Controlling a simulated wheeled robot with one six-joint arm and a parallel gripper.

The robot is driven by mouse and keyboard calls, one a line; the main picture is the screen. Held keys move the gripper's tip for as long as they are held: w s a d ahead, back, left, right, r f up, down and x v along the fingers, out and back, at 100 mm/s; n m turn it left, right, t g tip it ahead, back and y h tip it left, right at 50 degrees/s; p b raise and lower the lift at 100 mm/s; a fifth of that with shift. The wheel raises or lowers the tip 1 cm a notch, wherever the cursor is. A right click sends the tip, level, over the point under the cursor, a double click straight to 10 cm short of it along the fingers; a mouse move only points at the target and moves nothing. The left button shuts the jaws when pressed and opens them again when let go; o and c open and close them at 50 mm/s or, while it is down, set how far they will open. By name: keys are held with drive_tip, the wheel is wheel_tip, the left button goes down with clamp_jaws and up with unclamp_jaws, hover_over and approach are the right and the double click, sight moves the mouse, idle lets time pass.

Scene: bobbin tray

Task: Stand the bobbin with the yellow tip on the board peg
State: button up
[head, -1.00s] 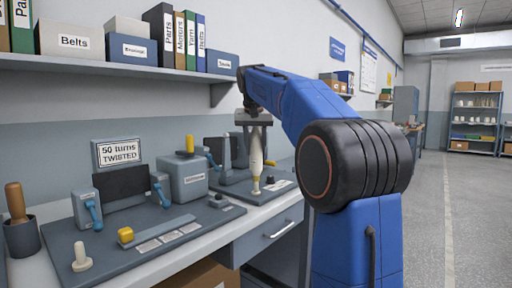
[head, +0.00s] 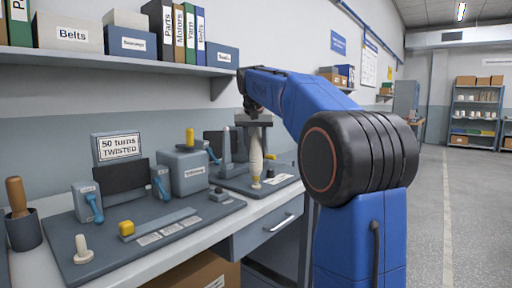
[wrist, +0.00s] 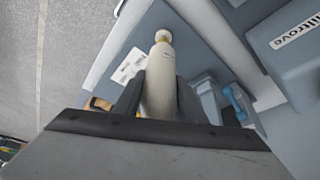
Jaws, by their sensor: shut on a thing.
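My gripper (head: 254,122) is shut on a cream bobbin (head: 255,150) and holds it upright over the right part of the bench. A yellow band shows near the bobbin's lower end. In the wrist view the bobbin (wrist: 160,85) sits between the two dark fingers, with its pale yellowish end pointing away from the gripper. A cream peg (head: 82,250) with a round foot stands on the front left of the dark board (head: 110,262). It is well to the left of my gripper. I cannot tell whether the bobbin's lower end touches anything beneath it.
A grey box with a yellow post (head: 190,140), a "50 turns TWISTED" sign (head: 118,147) and blue-handled clamps stand along the back of the board. A cup (head: 23,232) with a wooden handle is at far left. A shelf (head: 110,66) overhangs.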

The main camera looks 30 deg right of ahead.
drive_tip(key=shift+f, duration=0.9)
drive_tip(key=o, duration=1.2)
drive_tip(key=shift+f, duration=0.1)
drive_tip(key=v, duration=1.7)
drive_tip(key=shift+s, duration=0.25)
